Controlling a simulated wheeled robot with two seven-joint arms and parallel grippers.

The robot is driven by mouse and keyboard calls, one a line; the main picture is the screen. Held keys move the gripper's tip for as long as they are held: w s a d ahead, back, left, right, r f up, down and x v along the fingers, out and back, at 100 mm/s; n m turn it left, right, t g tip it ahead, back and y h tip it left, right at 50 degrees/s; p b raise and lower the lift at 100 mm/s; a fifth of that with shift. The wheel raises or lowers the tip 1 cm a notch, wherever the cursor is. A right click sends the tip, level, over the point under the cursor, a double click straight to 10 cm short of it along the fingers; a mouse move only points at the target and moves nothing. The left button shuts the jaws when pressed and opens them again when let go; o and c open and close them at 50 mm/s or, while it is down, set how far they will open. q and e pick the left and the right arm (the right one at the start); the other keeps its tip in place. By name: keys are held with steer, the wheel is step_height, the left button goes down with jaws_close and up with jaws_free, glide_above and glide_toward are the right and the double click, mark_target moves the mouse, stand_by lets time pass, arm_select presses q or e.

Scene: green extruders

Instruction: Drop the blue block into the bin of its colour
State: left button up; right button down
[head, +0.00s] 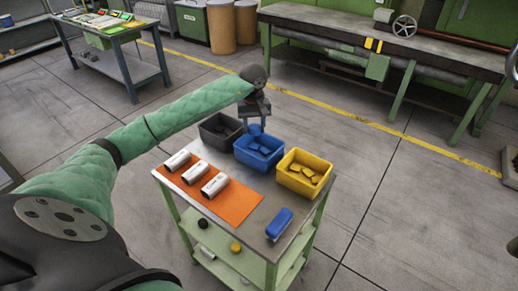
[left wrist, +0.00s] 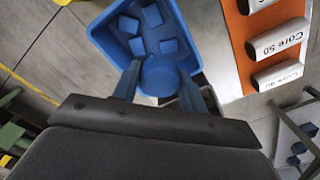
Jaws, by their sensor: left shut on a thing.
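In the left wrist view the block (left wrist: 160,76) has a rounded end and sits between the two fingers, overlapping the near side of the blue bin (left wrist: 103,31). Several blue pieces lie inside that bin. I cannot tell the exact height of the block above the rim. My right gripper is not in view.
The bins stand on a small cart (head: 262,217), with a dark bin (head: 207,136) left and a yellow bin (head: 287,175) of yellow pieces right. White cylinders lie on an orange mat (head: 232,206). A blue case (head: 279,224) lies at the front right.

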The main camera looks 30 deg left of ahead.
arm_select(q)
steer(key=shift+s+d+f, duration=0.1)
steer(key=shift+s+f, duration=0.05)
steer(key=shift+f, duration=0.6)
step_height(320, 180, down, 4)
steer(key=shift+r, duration=0.1)
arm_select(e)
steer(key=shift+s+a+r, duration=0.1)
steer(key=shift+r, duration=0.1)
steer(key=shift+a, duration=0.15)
arm_select(q)
steer(key=o, duration=1.1)
steer(key=shift+c, duration=0.2)
